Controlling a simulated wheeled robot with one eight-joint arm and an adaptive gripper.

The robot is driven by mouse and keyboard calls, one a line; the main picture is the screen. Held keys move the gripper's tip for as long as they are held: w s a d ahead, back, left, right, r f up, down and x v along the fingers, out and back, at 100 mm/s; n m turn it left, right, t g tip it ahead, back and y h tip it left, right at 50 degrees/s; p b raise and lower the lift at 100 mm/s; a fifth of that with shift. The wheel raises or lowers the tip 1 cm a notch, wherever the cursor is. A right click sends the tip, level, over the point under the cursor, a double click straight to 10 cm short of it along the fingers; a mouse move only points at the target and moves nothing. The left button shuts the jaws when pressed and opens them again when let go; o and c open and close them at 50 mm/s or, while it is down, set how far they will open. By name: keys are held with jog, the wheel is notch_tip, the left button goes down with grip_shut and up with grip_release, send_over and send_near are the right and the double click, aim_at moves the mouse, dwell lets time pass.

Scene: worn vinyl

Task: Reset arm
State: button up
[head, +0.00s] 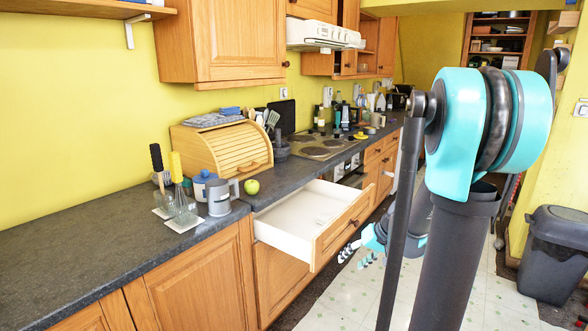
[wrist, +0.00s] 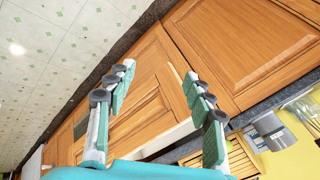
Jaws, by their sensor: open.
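My gripper (head: 353,259) is low beside the open drawer in the head view, over the floor side of the cabinets. Its fingers are spread with nothing between them. In the wrist view the two teal-padded fingers (wrist: 160,72) stand wide apart in front of wooden cabinet fronts. The drawer (head: 345,222) is pulled out from under the counter, with a white inside that looks empty. The gripper appears apart from the drawer front. My upper arm blocks the right part of the head view.
A dark bin (head: 553,254) stands at the right. Pale tiled floor (head: 335,305) lies clear below the drawer.

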jog(key=s+f+h, duration=0.3)
jog(key=s+h, duration=0.2)
jog(key=s, duration=1.2)
jog(key=shift+f, duration=0.2)
